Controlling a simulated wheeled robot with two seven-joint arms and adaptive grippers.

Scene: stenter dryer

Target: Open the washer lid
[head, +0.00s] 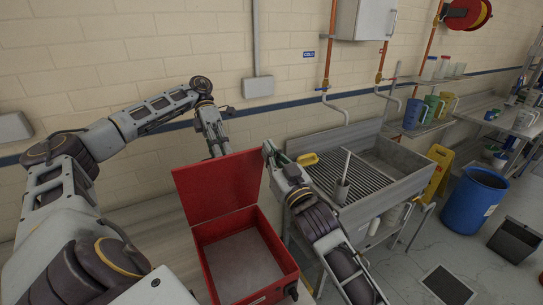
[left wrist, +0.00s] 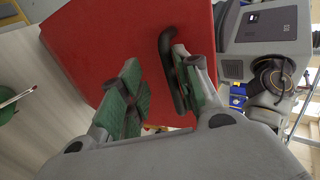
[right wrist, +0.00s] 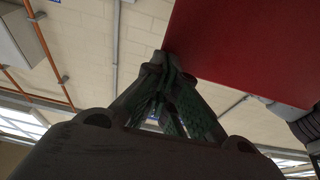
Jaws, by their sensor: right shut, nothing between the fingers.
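The red washer (head: 245,262) is an open-topped box with a grey inner floor. Its red lid (head: 217,185) stands raised, roughly upright, at the back. In the left wrist view the lid (left wrist: 110,50) fills the middle and carries a dark curved handle (left wrist: 167,50). My left gripper (left wrist: 155,62) is open at the handle, which lies close to its right finger; whether they touch is unclear. In the head view the lid hides its fingers. My right gripper (head: 268,150) is shut and empty beside the lid's upper right corner. The right wrist view shows its fingertips (right wrist: 160,65) at the lid's edge (right wrist: 240,50).
A metal sink (head: 395,165) with a ribbed drainer stands right of the washer. A blue barrel (head: 472,203) and a yellow floor sign (head: 437,170) stand farther right. The brick wall (head: 130,50) is behind my left arm.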

